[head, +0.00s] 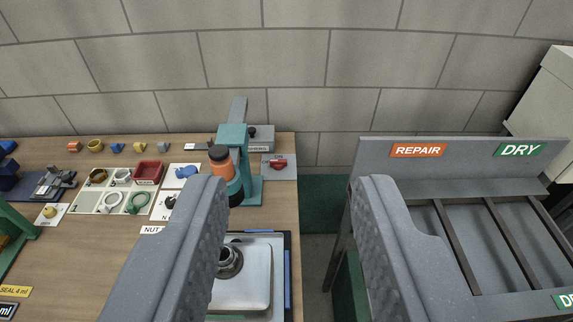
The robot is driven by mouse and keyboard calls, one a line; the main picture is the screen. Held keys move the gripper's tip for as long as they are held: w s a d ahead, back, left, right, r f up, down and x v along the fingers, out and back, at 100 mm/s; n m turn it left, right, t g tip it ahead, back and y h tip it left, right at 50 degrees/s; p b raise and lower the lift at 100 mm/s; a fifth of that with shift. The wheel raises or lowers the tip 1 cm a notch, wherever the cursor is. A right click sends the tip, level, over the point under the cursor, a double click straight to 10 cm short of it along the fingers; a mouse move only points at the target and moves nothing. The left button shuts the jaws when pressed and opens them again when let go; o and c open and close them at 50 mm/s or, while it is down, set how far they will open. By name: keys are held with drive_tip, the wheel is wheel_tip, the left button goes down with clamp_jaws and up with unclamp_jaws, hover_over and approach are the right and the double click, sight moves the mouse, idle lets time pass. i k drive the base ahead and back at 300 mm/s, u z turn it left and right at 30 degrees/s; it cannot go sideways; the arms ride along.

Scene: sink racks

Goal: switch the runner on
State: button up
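No part is clearly marked as the runner. A small red switch-like part (278,163) sits on a pale plate at the back right of the wooden table. A grey box (262,138) stands just behind it; its label is too small to read. A teal stand (233,140) with an orange and black cylinder (220,158) is left of the red part. My gripper (288,184) is open and empty, its fingers wide apart in the foreground. The red part shows between the fingertips, apart from both. The left finger hides part of the table.
A metal sink-like basin (258,275) is at the table's right edge. Trays of small rings (110,202) and a red bin (148,172) are at left. A dark gap separates the table from a grey rack with REPAIR (418,150) and DRY (519,149) signs.

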sight(278, 164)
drive_tip(key=u, duration=0.1)
drive_tip(key=i, duration=0.9)
drive_tip(key=z, duration=0.05)
